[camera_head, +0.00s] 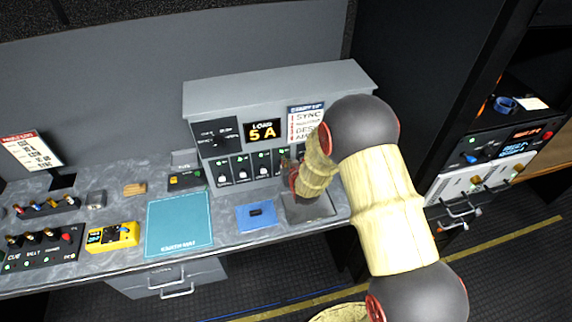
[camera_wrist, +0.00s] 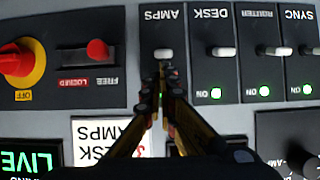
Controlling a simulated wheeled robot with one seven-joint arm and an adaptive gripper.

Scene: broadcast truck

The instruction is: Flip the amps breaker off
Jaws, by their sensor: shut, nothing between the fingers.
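The AMPS breaker (camera_wrist: 163,55) is a white toggle on a black plate, seen upside down in the wrist view. Its lever sits at about the same height as the neighbouring levers. The load display (camera_head: 262,132) reads 5 A.
The DESK (camera_wrist: 224,52), ROUTER (camera_wrist: 272,50) and SYNC (camera_wrist: 305,50) breakers stand beside it, with green ON lights. A red knob on yellow (camera_wrist: 22,62) and a red slider (camera_wrist: 97,50) are on the other side. A blue tray (camera_head: 257,217) lies on the desk below.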

